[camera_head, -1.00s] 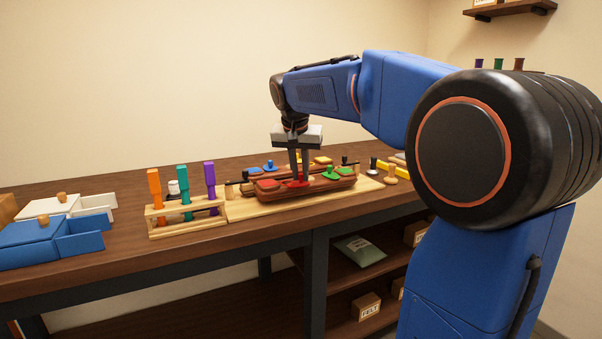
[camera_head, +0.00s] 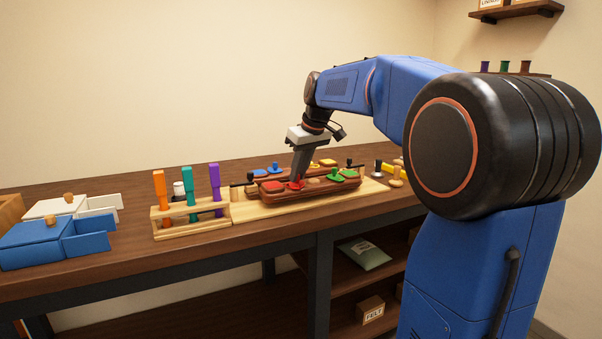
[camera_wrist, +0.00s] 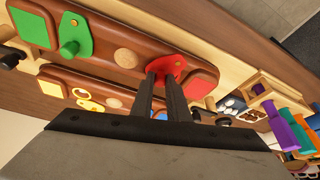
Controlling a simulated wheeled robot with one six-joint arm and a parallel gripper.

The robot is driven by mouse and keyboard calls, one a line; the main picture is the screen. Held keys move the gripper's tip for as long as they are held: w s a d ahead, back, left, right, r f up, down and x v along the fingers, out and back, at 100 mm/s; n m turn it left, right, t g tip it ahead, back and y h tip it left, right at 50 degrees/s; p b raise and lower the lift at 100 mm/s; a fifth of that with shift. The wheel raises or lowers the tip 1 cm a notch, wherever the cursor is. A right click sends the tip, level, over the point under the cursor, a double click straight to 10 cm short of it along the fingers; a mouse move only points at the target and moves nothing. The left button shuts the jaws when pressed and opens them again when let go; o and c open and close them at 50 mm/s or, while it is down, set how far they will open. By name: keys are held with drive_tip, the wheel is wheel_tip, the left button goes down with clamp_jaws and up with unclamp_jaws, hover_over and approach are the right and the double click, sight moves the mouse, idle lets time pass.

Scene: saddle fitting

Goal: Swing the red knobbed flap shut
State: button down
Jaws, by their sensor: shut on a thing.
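The red knobbed flap (camera_head: 297,185) lies on the front brown saddle-shaped block (camera_head: 325,187), beside a red square (camera_head: 272,187). In the wrist view the flap (camera_wrist: 163,65) is a rounded red plate, with the red square (camera_wrist: 201,82) apart from it and uncovered. My gripper (camera_head: 296,178) leans over the flap, its two fingers shut on the flap's knob. In the wrist view the fingertips (camera_wrist: 164,78) hide most of the knob. A tan disc (camera_wrist: 127,58) sits between the red flap and the green knobbed flap (camera_wrist: 76,36).
A second brown block with blue and yellow flaps (camera_head: 274,168) lies just behind. A wooden rack (camera_head: 190,222) with orange, teal and purple tools stands at left. Blue (camera_head: 45,243) and white boxes stand farther left. Several small knobs (camera_head: 396,178) are at right.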

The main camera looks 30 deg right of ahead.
drive_tip(key=n, duration=0.2)
drive_tip(key=n+y, duration=0.1)
drive_tip(key=a+n+g, duration=0.1)
drive_tip(key=n, duration=0.1)
drive_tip(key=shift+w+a+n+y, duration=0.1)
drive_tip(key=shift+w+n+y, duration=0.2)
drive_tip(key=shift+y, duration=0.1)
idle(0.3)
drive_tip(key=c, duration=1.7)
unclamp_jaws()
drive_tip(key=v, duration=1.7)
drive_tip(key=shift+w+r, duration=0.1)
drive_tip(key=shift+r, duration=0.05)
